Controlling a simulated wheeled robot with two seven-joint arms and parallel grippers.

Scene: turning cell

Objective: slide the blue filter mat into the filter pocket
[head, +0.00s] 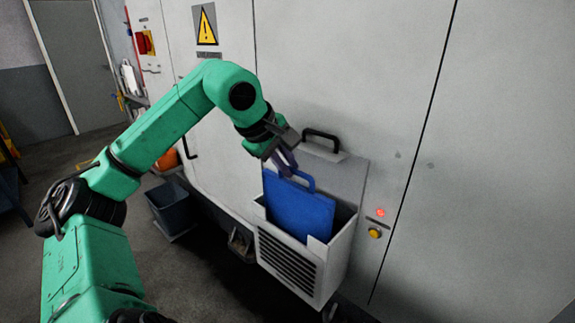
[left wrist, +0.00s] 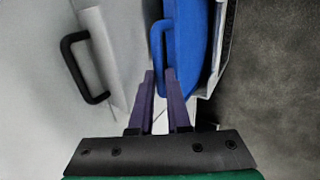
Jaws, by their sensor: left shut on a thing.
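The blue filter mat (head: 297,207) stands upright, its lower part inside the white filter pocket (head: 333,265) on the front of the machine. Its upper part sticks out above the pocket's front wall, and its lower edge is hidden. My left gripper (head: 287,167) is shut on the mat's handle at the top. In the left wrist view the purple fingers of the gripper (left wrist: 161,85) close on the blue handle (left wrist: 157,47), with the mat (left wrist: 186,50) beyond. My right gripper is not in view.
An open lid with a black handle (head: 321,136) leans against the machine behind the pocket. A red light (head: 380,212) and a yellow button (head: 375,233) are to the right. A grey bin (head: 172,205) stands on the floor at left.

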